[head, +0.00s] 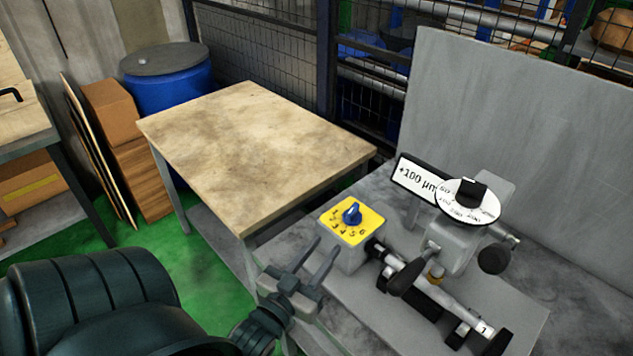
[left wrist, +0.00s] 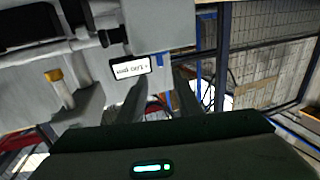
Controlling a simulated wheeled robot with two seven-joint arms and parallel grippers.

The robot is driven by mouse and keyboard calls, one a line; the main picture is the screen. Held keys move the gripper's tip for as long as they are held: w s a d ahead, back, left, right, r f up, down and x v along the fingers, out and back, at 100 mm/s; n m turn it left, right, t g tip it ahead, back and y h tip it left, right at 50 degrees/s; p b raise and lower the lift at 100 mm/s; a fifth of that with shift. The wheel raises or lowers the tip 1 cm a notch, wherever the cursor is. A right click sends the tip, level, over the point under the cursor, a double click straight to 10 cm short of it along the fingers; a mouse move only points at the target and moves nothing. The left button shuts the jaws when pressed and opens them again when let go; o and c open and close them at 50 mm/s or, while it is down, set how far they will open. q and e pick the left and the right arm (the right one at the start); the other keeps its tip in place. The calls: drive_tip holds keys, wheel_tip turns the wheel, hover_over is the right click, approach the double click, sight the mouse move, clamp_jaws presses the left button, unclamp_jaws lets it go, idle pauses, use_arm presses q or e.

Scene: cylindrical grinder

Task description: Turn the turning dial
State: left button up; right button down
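A blue pointer knob (head: 352,213) sits on a yellow numbered plate (head: 339,227) on top of a grey box. A white round dial with a black knob (head: 471,192) sits on the grinder head, right of that box. My left gripper (head: 325,247) is open and empty, just in front and left of the grey box, apart from the blue knob. In the left wrist view its two fingers (left wrist: 166,92) stand apart, with a white label (left wrist: 131,68) beyond them. I cannot tell whether a small blue patch there is the knob. My right gripper is out of view.
A white "+100 µm" sign (head: 415,179) stands behind the machine. Black handles and a shaft (head: 436,291) lie right of the box. A wooden-topped table (head: 245,140) stands behind with a clear top. A tall grey panel (head: 520,130) closes the right back.

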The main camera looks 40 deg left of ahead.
use_arm(q)
drive_tip(key=shift+s+d, duration=0.2)
drive_tip(key=shift+s, duration=0.75)
